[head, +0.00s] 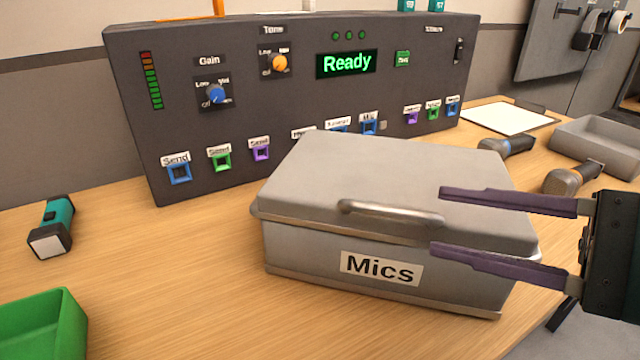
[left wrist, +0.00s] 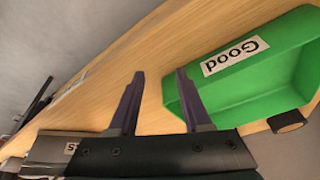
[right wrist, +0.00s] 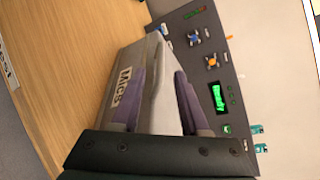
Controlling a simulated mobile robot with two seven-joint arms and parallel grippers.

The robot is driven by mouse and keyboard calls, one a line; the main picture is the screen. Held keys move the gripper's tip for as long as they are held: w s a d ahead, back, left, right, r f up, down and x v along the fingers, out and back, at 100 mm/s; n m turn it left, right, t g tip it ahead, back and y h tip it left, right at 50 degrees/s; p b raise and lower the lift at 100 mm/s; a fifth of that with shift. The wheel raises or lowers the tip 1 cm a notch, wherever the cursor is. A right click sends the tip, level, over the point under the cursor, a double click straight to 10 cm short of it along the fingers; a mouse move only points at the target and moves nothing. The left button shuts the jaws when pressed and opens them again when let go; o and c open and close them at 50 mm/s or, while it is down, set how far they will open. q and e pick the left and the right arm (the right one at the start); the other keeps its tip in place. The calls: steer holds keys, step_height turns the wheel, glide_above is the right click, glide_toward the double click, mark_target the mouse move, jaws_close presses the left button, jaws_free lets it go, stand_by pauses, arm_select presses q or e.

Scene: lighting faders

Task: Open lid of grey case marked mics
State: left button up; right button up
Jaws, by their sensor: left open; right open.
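The grey case (head: 390,265) marked "Mics" sits on the table in the middle of the head view. Its lid (head: 370,165) lies shut, with a metal bar handle (head: 390,213) along the front edge. My right gripper (head: 437,220) is open and empty, its two purple fingers pointing left over the case's right side, close to the handle's right end. I cannot tell whether they touch the case. The case also shows beyond these fingers in the right wrist view (right wrist: 148,52). My left gripper (left wrist: 160,74) is open and empty, seen only in the left wrist view.
A dark control panel (head: 290,105) reading "Ready" stands behind the case. A teal flashlight (head: 52,227) and a green bin (head: 45,325) are at left, the bin marked "Good" in the left wrist view. Two microphones (head: 508,145) (head: 572,178) and a grey tray (head: 598,145) are at right.

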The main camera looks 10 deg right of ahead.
mark_target(384, 207)
steer(key=x, duration=0.9)
steer(key=shift+a, duration=0.15)
steer(key=shift+c, duration=0.4)
steer(key=c, duration=0.6)
jaws_close()
steer(key=shift+w+r, duration=0.1)
steer(key=shift+r, duration=0.05)
